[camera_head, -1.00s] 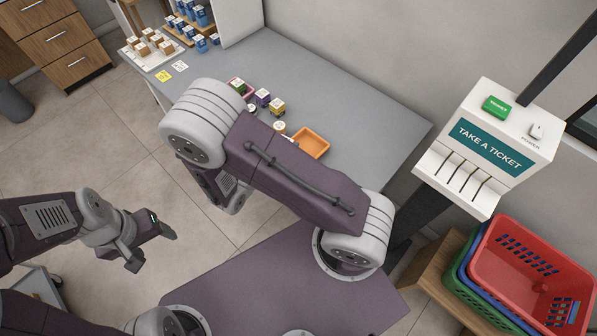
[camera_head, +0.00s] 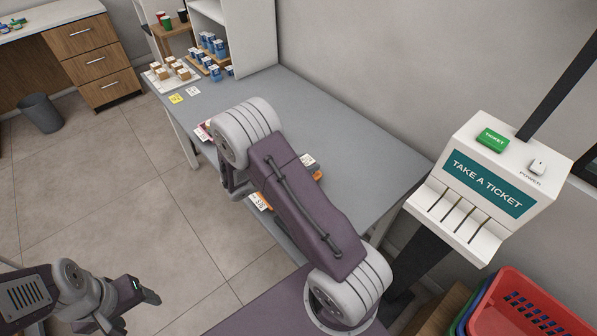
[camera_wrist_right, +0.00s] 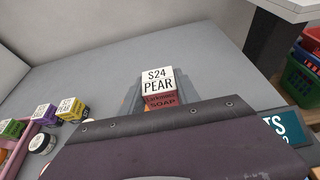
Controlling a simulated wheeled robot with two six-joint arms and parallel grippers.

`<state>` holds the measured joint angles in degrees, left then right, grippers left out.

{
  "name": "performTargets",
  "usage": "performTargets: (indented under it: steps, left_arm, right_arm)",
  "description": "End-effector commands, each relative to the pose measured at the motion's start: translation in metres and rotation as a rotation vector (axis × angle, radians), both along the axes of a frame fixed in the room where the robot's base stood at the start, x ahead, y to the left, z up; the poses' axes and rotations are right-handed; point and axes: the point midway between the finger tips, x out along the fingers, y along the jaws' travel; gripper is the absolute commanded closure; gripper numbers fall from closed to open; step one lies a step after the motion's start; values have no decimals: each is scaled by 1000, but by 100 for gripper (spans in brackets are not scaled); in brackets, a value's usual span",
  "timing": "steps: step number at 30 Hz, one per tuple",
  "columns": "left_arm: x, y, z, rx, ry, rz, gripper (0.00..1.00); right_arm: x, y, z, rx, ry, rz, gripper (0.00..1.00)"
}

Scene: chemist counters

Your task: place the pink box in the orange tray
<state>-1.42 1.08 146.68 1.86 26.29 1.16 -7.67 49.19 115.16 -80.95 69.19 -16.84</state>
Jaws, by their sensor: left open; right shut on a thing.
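The pink box (camera_wrist_right: 161,99), with a white top reading "S24 PEAR", is between the grey fingers of my right gripper (camera_wrist_right: 158,92) in the wrist view. My right gripper is shut on it. In the head view my right arm hides most of the gripper; a small white label of the box (camera_head: 307,160) shows beside the arm. I cannot tell the height of the box over the tray. My left gripper (camera_head: 140,304) is open and empty, away from the counter.
A ticket machine (camera_head: 480,185) stands beyond that end.

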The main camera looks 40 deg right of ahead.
Motion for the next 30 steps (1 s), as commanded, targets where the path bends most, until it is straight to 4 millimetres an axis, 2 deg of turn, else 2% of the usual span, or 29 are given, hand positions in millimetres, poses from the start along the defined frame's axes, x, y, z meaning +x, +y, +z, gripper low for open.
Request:
performTargets:
  steps: [4, 9, 12, 19, 30]
  left_arm:
    - [0, 0, 0, 0, 0, 0, 34]
    - [0, 0, 0, 0, 0, 0, 34]
    - [0, 0, 0, 0, 0, 0, 34]
    - [0, 0, 0, 0, 0, 0, 34]
    - [0, 0, -5, 0, 0, 0, 34]
  right_arm:
    - [30, -15, -21, 0, -1, -3, 100]
    - [45, -21, -30, 0, 0, 1, 100]
    - [46, -22, -32, 0, 1, 1, 100]
    - [45, -21, -68, 0, 2, 1, 100]
    - [45, -21, -74, 0, 0, 1, 100]
